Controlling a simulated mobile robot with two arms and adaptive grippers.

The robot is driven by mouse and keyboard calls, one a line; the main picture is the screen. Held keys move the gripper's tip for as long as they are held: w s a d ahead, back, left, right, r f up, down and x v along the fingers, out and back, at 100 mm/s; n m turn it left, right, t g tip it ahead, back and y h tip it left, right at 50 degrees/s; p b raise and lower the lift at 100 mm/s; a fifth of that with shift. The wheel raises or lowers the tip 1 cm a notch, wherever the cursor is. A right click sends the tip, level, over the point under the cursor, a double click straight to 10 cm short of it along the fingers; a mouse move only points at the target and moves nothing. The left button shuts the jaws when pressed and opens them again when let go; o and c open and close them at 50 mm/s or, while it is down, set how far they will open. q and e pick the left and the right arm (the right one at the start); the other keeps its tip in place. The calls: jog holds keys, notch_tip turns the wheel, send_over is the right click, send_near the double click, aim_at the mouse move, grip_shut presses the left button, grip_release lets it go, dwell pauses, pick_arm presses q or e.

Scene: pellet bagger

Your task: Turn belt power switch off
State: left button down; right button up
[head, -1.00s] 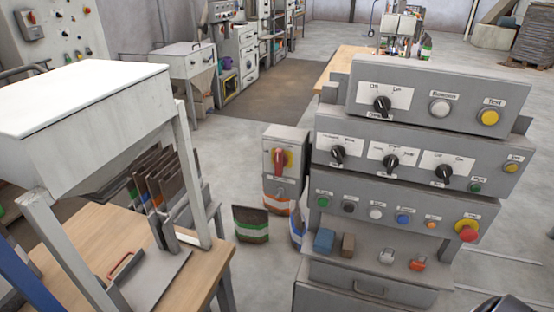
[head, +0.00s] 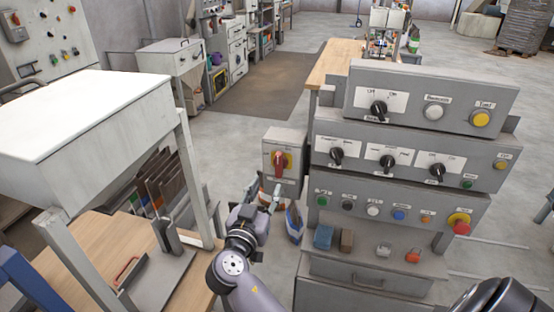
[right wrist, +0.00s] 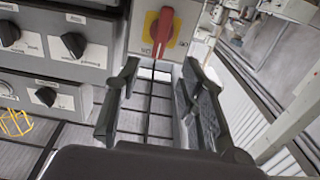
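A grey box (head: 281,145) stands between the wooden bench and the large control panel. It carries a red rotary handle (head: 280,163) on a yellow plate, standing about upright. My right gripper (head: 262,195) is just below and in front of this box, pointing towards it. In the right wrist view the red handle (right wrist: 162,25) is beyond the open fingers (right wrist: 158,82), with a gap between. Nothing is held. Black knobs sit on the control panel, including a top one (head: 378,108) marked off and on. I cannot read which switch is belt power. My left gripper is not in view.
The stepped control panel (head: 420,150) stands right of the box, with knobs, coloured buttons and a red stop button (head: 461,225). A white hopper (head: 80,120) on a frame stands over the wooden bench (head: 75,255) at left. Grey floor is open behind.

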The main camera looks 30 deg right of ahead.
aim_at(278, 164)
jog(key=p+x, duration=0.3)
jog(key=x, duration=0.7)
jog(key=shift+a+r+p, duration=0.1)
jog(key=shift+p, duration=0.3)
jog(key=shift+w+d, duration=0.4)
jog(key=shift+d, duration=0.05)
jog(key=shift+c, duration=0.4)
grip_shut()
